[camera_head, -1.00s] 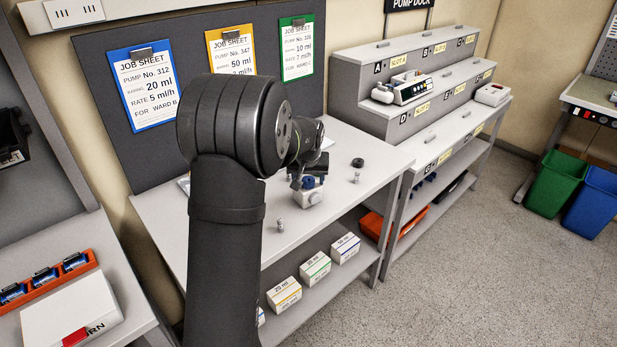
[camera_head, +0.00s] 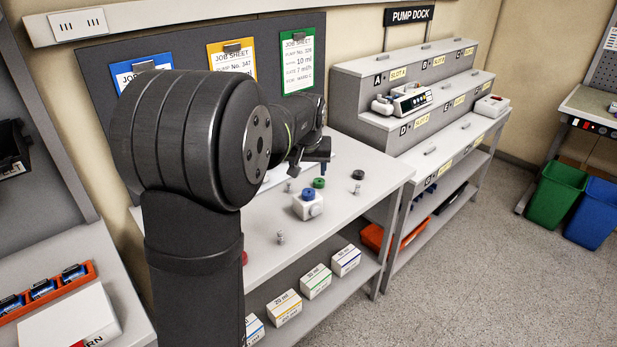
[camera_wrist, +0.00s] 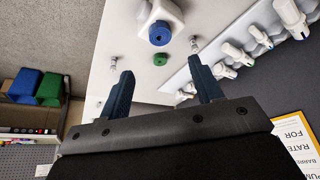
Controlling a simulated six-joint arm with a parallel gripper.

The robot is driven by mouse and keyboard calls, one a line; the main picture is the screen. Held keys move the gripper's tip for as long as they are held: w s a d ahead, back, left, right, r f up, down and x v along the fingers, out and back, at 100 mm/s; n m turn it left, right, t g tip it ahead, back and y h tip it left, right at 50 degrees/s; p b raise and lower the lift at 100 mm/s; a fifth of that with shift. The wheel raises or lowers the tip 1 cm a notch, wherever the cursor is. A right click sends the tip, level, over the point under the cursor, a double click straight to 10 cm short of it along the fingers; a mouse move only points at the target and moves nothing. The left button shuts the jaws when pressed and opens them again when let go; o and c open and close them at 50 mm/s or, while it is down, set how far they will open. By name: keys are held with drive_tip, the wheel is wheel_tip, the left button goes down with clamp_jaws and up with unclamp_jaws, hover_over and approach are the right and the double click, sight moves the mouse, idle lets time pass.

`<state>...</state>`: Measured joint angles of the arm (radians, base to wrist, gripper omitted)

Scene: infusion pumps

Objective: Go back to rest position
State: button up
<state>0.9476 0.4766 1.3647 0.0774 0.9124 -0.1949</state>
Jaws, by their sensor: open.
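My gripper (camera_wrist: 164,92) is open in the wrist view, with two dark blue fingers apart and nothing between them. In the head view my gripper (camera_head: 308,168) is above the back of the grey worktable (camera_head: 355,205), partly hidden by my own arm. A small white block with a blue knob (camera_head: 308,204) stands on the table below it, apart from the fingers. The blue knob also shows in the wrist view (camera_wrist: 160,33), beyond the fingers. A green cap (camera_head: 319,183) and a black cap (camera_head: 358,175) lie nearby.
Three job sheets hang on the dark board (camera_head: 330,60) close behind my arm. The stepped pump dock (camera_head: 365,80) stands to the right with a pump (camera_head: 411,101) on it. Small boxes (camera_head: 315,281) sit on the lower shelf.

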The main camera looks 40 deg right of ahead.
sight(309, 191)
drive_tip(key=shift+s+a+r, duration=0.15)
drive_tip(key=shift+r, duration=0.3)
drive_tip(key=shift+f, duration=0.15)
drive_tip(key=x, duration=1.2)
drive_tip(key=shift+r, duration=2.05)
drive_tip(key=shift+f, duration=0.1)
